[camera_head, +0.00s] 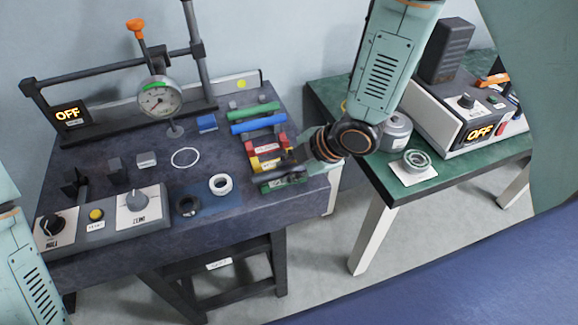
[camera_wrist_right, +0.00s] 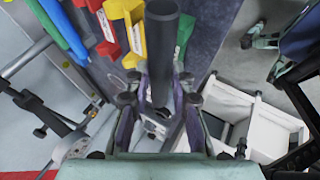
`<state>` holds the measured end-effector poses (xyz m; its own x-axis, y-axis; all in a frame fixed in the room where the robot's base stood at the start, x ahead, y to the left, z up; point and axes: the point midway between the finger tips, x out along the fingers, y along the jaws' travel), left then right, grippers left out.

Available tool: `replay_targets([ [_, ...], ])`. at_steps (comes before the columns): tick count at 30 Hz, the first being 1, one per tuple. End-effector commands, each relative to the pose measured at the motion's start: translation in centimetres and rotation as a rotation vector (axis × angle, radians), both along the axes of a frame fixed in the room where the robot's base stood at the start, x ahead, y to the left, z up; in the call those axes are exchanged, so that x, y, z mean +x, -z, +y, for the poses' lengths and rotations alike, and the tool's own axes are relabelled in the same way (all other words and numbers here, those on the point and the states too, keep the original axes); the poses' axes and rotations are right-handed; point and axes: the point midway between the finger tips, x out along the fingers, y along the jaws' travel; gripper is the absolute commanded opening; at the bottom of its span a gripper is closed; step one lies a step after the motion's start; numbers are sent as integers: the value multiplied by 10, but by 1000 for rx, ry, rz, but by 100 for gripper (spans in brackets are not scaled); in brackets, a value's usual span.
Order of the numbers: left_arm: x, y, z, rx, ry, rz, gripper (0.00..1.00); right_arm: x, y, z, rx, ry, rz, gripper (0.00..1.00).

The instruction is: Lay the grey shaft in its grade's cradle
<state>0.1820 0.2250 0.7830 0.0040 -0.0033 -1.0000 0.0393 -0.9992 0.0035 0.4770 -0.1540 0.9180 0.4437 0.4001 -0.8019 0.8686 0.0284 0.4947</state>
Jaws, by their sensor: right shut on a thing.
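The grey shaft (camera_wrist_right: 162,50) is a dark cylinder between the fingers of my right gripper (camera_wrist_right: 158,105), which is shut on it. In the head view my right gripper (camera_head: 297,166) is low over the right end of the dark table. A red cradle (camera_head: 265,148), a yellow cradle (camera_head: 268,163) and a green cradle (camera_head: 284,184) stand in a row there. In the wrist view the shaft lies over the gap between the yellow cradle (camera_wrist_right: 128,22) and the green cradle (camera_wrist_right: 184,32), partly hiding the green one. Whether it touches a cradle is unclear. My left gripper is out of view.
A green bar (camera_head: 254,110) and a blue bar (camera_head: 258,122) lie behind the cradles. A dial gauge stand (camera_head: 160,97), a control panel (camera_head: 105,213), and a white ring (camera_head: 220,184) are farther left. A green-topped table (camera_head: 450,176) stands at right beyond a gap.

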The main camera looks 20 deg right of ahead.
Motion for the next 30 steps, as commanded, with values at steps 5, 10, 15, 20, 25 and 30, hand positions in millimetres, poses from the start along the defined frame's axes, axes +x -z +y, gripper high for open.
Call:
replay_targets([
  [5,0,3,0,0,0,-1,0,1,3,0,1,0,-4,0],
  [10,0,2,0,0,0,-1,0,1,2,0,1,0,-4,33],
  [15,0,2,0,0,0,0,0,1,3,0,1,0,-3,48],
  [20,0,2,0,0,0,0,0,1,3,0,0,1,-2,49],
  [25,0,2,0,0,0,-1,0,-1,3,-1,-1,1,1,49],
  [30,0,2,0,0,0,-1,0,-7,-12,-8,2,6,-1,49],
])
